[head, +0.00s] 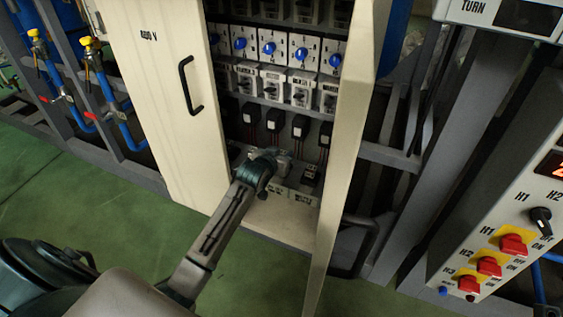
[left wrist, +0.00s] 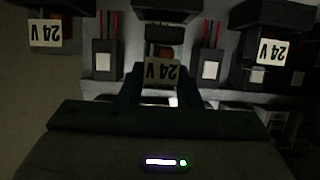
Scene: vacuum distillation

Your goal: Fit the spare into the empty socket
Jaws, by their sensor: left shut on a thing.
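My left gripper (head: 268,160) reaches into the open cabinet, low down, below a row of black blocks. In the left wrist view, its two fingers (left wrist: 161,88) are shut on a dark block with a white 24 V label (left wrist: 162,72), upside down in that picture. This held block appears to be the spare. Beyond it is a dark socket area (left wrist: 165,33), partly hidden by the block; I cannot tell whether they touch. In the head view, the gripper hides the held block and part of the lower row. My right gripper is not in view.
Similar 24 V blocks (left wrist: 272,50) and (left wrist: 45,32) flank the held one, near red wires. A switch panel (head: 500,230) stands farther right.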

